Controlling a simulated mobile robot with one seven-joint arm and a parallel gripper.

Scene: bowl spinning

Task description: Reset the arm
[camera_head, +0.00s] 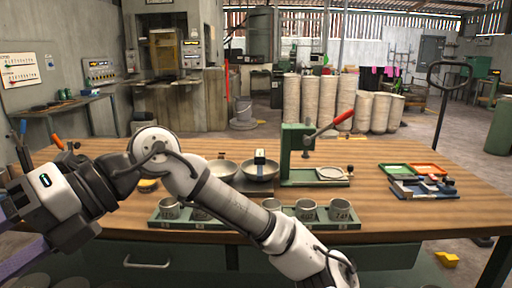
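My arm crosses the lower left and middle of the picture, over the front of the wooden worktable (390,155). It has white and grey links with dark joints. One bend stands above the table's left part. From there the arm slopes down to the bottom edge, right of the middle, and down toward the left edge. I cannot make out any gripper fingers, so whether the gripper is open or shut does not show. A small dark block (260,157) is at the right bowl.
A green tray (345,223) holds several metal cups, partly hidden by my arm. A green press (297,150) with a red lever (342,118) stands behind. Green (396,170) and orange (428,170) trays lie right, near a blue tray (422,192). The right front tabletop is clear.

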